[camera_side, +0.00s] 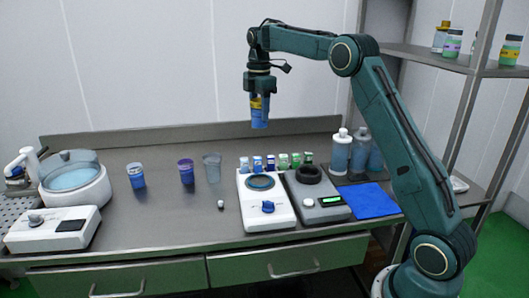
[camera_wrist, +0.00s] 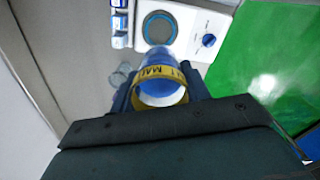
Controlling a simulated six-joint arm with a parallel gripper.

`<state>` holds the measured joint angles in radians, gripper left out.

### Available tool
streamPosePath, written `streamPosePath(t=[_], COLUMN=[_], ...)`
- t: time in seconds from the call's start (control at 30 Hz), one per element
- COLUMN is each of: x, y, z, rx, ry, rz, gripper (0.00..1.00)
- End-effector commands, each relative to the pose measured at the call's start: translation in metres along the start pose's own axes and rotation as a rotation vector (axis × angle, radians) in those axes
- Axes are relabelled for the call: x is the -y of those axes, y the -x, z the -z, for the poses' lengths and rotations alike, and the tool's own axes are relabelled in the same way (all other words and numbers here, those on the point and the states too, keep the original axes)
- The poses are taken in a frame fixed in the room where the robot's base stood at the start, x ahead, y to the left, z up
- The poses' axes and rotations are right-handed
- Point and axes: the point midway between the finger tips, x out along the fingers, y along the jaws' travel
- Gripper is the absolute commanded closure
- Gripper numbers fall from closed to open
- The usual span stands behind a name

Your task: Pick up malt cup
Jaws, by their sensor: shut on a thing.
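My gripper (camera_side: 259,93) is shut on the malt cup (camera_side: 260,115), a blue cup with a yellow band. It holds the cup high above the counter, roughly upright. In the wrist view the malt cup (camera_wrist: 163,88) sits between the fingers of my gripper (camera_wrist: 160,95), and part of the lettering on its yellow band shows. The gripper's dark body hides the near part of the cup in that view.
Below stand a white device (camera_side: 265,205) with a round plate and a dark-topped device (camera_side: 318,198). A clear cup (camera_side: 212,167), a purple-banded cup (camera_side: 186,172) and a blue cup (camera_side: 136,176) stand left. Small jars (camera_side: 270,162) and bottles (camera_side: 342,150) stand behind. The front counter is mostly bare.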

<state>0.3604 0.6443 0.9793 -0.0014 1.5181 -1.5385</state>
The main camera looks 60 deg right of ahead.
Motion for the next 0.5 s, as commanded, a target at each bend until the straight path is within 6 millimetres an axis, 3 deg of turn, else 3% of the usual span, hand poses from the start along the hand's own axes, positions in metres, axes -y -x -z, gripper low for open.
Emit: streamPosePath(t=[0.5], x=[0.0000], y=[0.0058], z=[0.0000], rx=[0.000], ry=[0.000], rz=[-0.001], gripper=[0.82])
